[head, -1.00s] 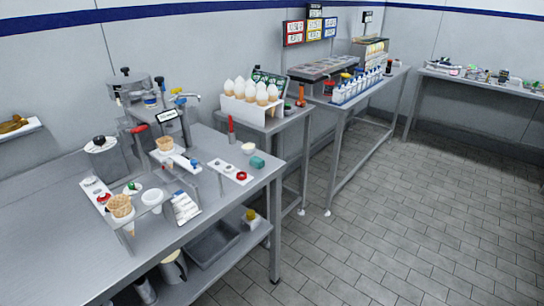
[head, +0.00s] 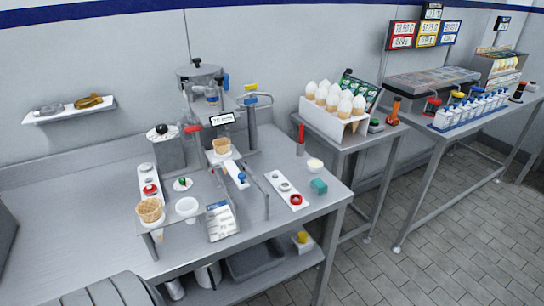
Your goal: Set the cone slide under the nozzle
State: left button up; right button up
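The cone slide (head: 236,172) is a narrow pale strip with a blue knob on the steel table. A waffle cone (head: 222,146) stands upright at its far end, below a small display. A steel machine (head: 202,88) with a blue-and-white part stands behind it, and a tap-like fitting with a yellow top (head: 251,98) is to its right. Which part is the nozzle, and whether the cone is directly under it, I cannot tell at this size. Neither of my grippers is in view.
White strips with knobs lie on either side. A rack of topped cones (head: 335,108) stands on the right-hand table. The left tabletop is largely clear.

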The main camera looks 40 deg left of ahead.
aim_at(226, 161)
jog(key=i, duration=0.35)
jog(key=u, duration=0.95)
